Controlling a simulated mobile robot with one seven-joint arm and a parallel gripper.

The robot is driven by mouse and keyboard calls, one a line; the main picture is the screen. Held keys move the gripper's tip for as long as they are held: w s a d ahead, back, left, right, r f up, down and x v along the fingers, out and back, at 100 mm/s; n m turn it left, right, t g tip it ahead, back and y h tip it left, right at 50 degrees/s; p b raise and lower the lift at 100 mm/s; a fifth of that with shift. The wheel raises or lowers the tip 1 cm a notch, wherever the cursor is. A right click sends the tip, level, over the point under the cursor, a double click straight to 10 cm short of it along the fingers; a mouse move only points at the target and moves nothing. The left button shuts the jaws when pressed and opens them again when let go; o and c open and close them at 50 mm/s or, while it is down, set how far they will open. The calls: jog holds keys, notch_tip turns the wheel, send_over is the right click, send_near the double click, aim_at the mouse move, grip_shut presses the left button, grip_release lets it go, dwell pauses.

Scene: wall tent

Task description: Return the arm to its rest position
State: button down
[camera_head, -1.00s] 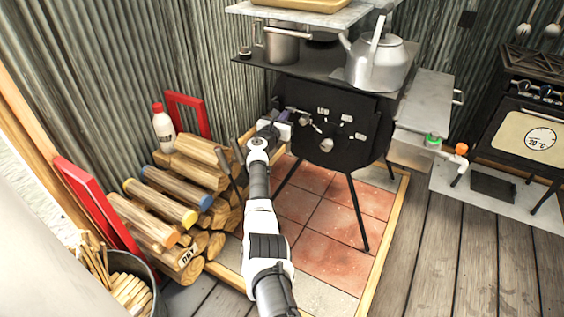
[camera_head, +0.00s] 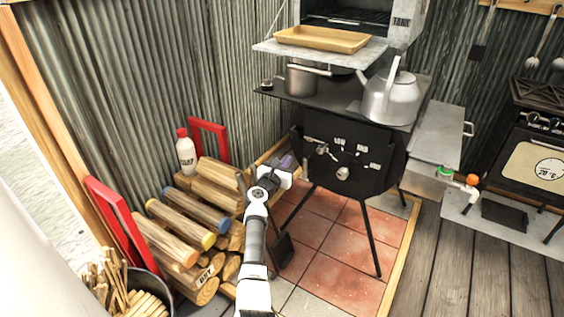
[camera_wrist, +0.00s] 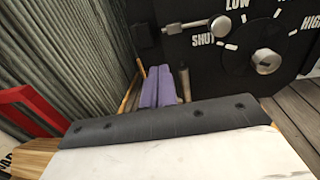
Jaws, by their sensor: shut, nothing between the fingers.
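My gripper (camera_head: 287,162) is at the end of my arm, just left of the black stove's front (camera_head: 350,155) in the head view. In the wrist view its two purple fingers (camera_wrist: 158,86) lie side by side, closed together with nothing between them. The stove's front, with a dial, a metal knob (camera_wrist: 266,61) and a lever handle (camera_wrist: 220,27), stands to the right of the fingers, apart from them. My arm reaches up from the bottom of the head view over the red tiles.
A stacked log pile (camera_head: 190,225) with a white bottle (camera_head: 185,152) and red frames stands left of my arm. A kettle (camera_head: 390,97) and a pot (camera_head: 302,78) sit on the stove. A bucket of kindling (camera_head: 128,290) is at lower left. Red tiles (camera_head: 330,245) lie open in front.

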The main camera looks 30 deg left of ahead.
jog(key=shift+s+d, duration=0.1)
jog(key=shift+s, duration=1.05)
